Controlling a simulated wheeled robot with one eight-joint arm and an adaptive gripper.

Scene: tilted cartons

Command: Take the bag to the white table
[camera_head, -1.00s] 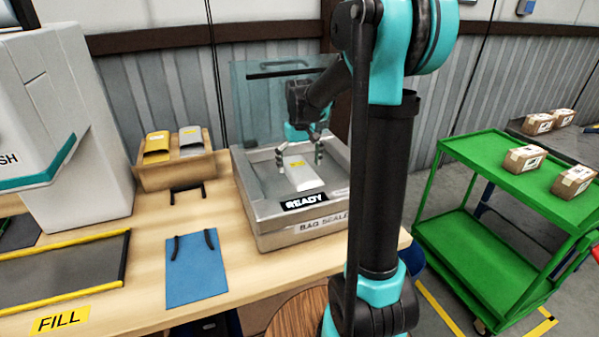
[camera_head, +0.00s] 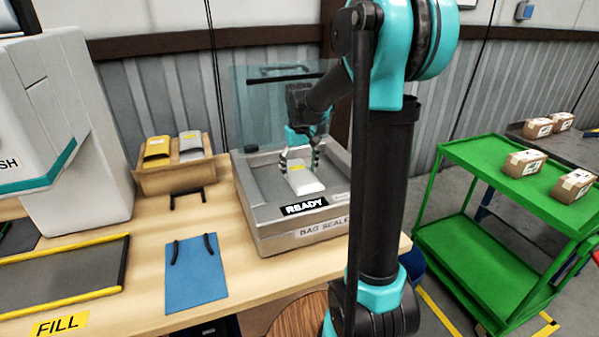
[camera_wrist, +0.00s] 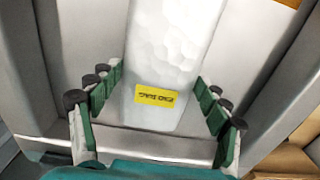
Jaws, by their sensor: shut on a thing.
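The white bag (camera_head: 304,181) with a yellow label lies in the open tray of the grey bag sealer (camera_head: 262,222), whose front reads READY. My gripper (camera_head: 300,163) is down in the sealer with its fingers on either side of the bag, shut on it. In the wrist view the bag (camera_wrist: 172,50) runs between the two sets of green fingers, with its yellow label near the fingertips. The white table does not show clearly in either view.
A raised clear lid (camera_head: 275,100) stands behind my gripper. A blue clipboard-like sheet (camera_head: 195,272) lies in front. A green cart (camera_head: 480,235) with boxes stands at the right.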

